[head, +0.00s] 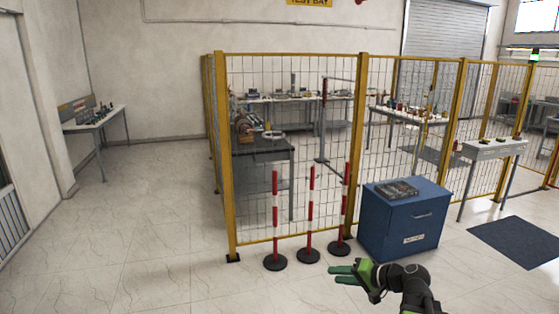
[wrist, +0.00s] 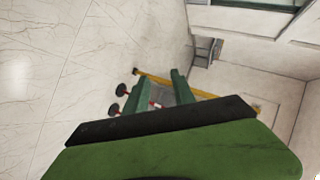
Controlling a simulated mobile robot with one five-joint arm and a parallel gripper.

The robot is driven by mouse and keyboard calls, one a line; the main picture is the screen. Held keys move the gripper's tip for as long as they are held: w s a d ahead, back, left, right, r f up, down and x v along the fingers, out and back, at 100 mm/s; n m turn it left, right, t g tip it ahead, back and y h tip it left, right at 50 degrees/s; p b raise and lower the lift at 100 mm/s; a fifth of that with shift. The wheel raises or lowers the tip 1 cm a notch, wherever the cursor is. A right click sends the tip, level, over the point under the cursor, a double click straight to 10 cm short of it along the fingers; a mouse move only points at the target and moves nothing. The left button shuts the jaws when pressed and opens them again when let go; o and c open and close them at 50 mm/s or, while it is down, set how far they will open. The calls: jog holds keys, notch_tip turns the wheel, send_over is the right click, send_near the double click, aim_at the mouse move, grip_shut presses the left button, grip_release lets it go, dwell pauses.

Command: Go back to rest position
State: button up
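My gripper (head: 343,274) shows at the lower middle right of the head view, with green fingers pointing left and a dark arm behind it. In the wrist view my gripper (wrist: 158,94) has its two green fingers spread apart, with floor, posts and yellow fence frame showing between and beyond them. It holds nothing that I can see. It hangs in the air over the tiled floor, in front of the striped posts and the blue cabinet.
Red-and-white posts (head: 311,212) on black bases stand before a yellow mesh fence (head: 296,241). A blue cabinet (head: 385,236) with a grey object on top stands close to my gripper. A dark mat (head: 518,243) lies at right. The floor (head: 130,240) at left is clear.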

jog(key=s+a+f+n+g+h, duration=0.25)
jog(key=s+a+f, duration=0.2)
jog(key=a, duration=0.35)
jog(key=s+a+f+n+g+h, duration=0.1)
jog(key=s+a+f+n+g, duration=0.25)
jog(key=a+f, duration=0.3)
jog(key=s+d+f+m+g+h, duration=0.1)
jog(key=s+d+h, duration=0.3)
jog(key=d, duration=0.5)
jog(key=shift+f+g+h, duration=0.65)
jog(key=shift+g+h, duration=0.1)
jog(key=shift+g, duration=0.05)
